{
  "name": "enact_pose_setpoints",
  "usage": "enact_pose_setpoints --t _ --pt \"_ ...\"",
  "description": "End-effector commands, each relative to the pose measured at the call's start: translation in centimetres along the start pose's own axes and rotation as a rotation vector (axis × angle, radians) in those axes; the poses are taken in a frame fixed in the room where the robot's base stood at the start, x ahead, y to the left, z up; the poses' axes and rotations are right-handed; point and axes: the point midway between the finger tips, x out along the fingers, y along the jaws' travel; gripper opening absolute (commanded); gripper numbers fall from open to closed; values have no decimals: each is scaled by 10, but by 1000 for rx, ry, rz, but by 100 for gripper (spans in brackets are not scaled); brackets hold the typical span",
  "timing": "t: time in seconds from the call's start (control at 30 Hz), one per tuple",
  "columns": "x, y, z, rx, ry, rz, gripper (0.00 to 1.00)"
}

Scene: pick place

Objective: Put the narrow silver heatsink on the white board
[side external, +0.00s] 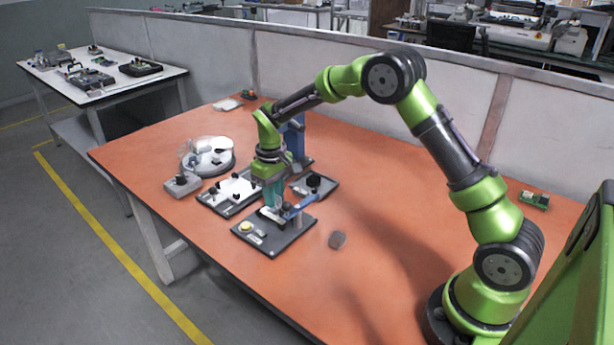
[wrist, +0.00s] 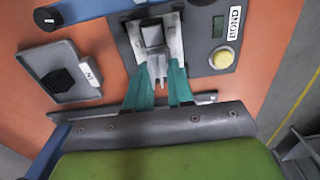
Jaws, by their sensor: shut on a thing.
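My gripper (side external: 272,207) points down over the dark station with the yellow button. In the wrist view, its teal fingers (wrist: 157,82) are closed around a small silver-grey piece, which appears to be the narrow silver heatsink (wrist: 157,66). A grey block (wrist: 152,36) shows just beyond it; I cannot tell if it is part of the same piece. Both are over a pale plate (wrist: 174,32) on the station; contact is unclear. In the side view, the heatsink is hidden by the fingers. A white board (side external: 226,197) with black knobs lies left of my gripper.
The station (side external: 273,240) has a yellow button (side external: 246,227), a small display and a BOND label (wrist: 235,22).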

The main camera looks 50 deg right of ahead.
Motion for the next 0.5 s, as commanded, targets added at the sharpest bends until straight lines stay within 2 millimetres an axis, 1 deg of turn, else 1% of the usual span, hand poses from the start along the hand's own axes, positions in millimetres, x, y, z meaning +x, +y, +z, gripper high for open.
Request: enact_pose_setpoints --t 0.33,0.5 --pt "1 0 0 0 0 0 0" --pt "4 0 0 0 -2 0 0"
